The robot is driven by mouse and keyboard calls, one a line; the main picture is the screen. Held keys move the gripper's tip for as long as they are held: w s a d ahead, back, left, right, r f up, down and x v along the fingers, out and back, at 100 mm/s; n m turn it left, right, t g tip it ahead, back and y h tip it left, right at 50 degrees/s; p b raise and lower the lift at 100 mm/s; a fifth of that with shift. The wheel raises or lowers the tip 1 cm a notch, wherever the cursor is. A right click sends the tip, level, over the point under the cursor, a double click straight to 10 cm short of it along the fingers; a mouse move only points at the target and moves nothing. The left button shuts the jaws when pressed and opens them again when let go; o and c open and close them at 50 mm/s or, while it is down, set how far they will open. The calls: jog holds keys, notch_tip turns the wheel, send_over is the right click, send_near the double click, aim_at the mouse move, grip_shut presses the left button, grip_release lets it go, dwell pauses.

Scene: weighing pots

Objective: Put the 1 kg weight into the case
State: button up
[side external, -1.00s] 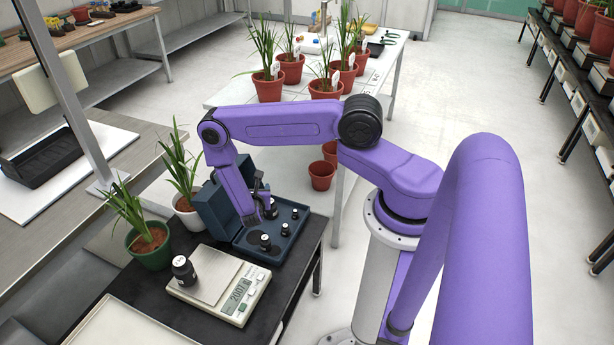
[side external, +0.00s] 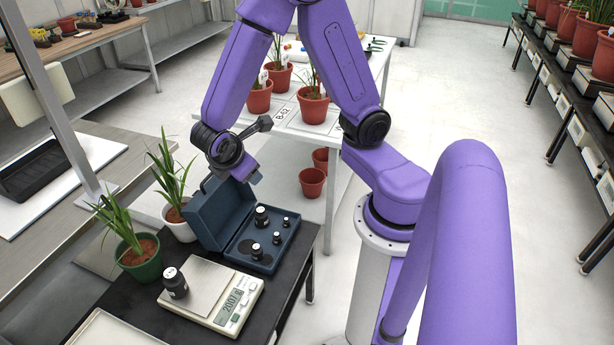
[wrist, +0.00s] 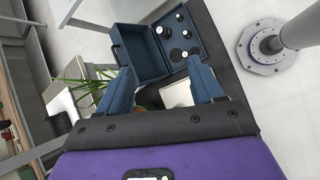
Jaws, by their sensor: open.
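A black weight with a white top (side external: 175,283) stands on the left part of the scale's pan (side external: 208,288); I cannot read its label. The open blue case (side external: 240,262) lies behind the scale and holds several black weights of different sizes, the largest (side external: 262,217) near the lid. An empty round recess (side external: 243,247) shows in its front left part. My gripper (wrist: 161,68) is open and empty in the wrist view. In the side view it is above the case lid (side external: 215,212), its fingers mostly hidden. The case also shows in the wrist view (wrist: 208,52).
The scale (side external: 228,308) has a lit display. A potted plant in green (side external: 143,265) and one in white (side external: 175,222) stand left of the case. A pale tray (side external: 130,332) lies at the front. The black table's right edge is close to the case.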

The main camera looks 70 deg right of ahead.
jog(key=s+a+r+y, duration=0.3)
jog(key=s+y, duration=0.1)
jog(key=s, duration=0.4)
jog(key=s+a+r+m+g+y, duration=0.1)
jog(key=s+a+r+y, duration=0.1)
jog(key=s, duration=0.7)
jog(key=shift+a+r+g+y, duration=0.35)
jog(key=shift+r+y, duration=0.35)
jog(key=shift+y, duration=0.3)
